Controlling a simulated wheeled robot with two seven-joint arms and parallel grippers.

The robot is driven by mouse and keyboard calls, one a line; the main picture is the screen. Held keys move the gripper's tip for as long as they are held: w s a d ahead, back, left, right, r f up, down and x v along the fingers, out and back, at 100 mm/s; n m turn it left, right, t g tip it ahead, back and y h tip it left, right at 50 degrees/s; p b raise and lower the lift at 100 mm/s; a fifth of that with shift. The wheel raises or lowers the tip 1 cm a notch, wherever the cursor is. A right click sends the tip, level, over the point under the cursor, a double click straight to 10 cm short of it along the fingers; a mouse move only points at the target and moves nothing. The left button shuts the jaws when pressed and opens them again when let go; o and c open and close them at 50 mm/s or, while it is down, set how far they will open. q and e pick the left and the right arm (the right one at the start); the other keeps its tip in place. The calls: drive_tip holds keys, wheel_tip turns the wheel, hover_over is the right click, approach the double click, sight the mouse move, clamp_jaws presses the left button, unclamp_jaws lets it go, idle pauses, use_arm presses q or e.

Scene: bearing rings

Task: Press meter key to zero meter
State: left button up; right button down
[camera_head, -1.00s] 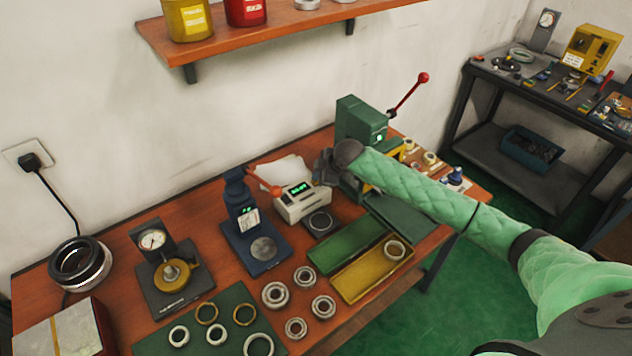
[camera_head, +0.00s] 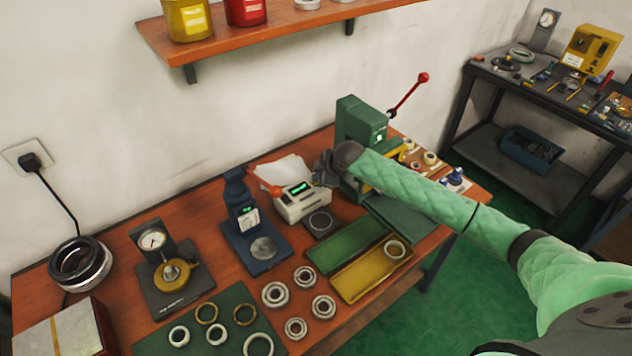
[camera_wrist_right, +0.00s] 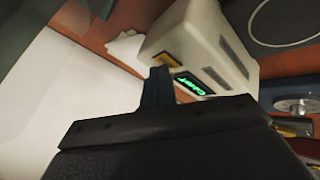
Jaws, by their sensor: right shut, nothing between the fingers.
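The meter (camera_head: 300,205) is a pale box with a lit green display, standing toward the back middle of the table. In the right wrist view the meter (camera_wrist_right: 205,40) shows its green display (camera_wrist_right: 194,84) and a small yellow patch (camera_wrist_right: 166,58) on its face. I cannot tell whether that patch is the key. My right gripper (camera_head: 321,171) is beside the meter's right end in the head view. Its dark fingers (camera_wrist_right: 158,88) are shut and empty, close to the display end; contact cannot be told. My left gripper is out of view.
A blue stand with an orange-red lever (camera_head: 262,182) is left of the meter. A green press (camera_head: 360,128) with a red-knobbed handle stands behind my right arm. A dial gauge (camera_head: 152,240), bearing rings (camera_head: 275,294) and green and yellow trays (camera_head: 350,280) occupy the front.

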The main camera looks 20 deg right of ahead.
drive_tip(key=shift+r, duration=0.1)
drive_tip(key=shift+r+p, duration=0.7)
drive_tip(key=shift+r, duration=0.1)
drive_tip(key=shift+r+p, duration=1.9)
drive_tip(key=shift+r, duration=0.45)
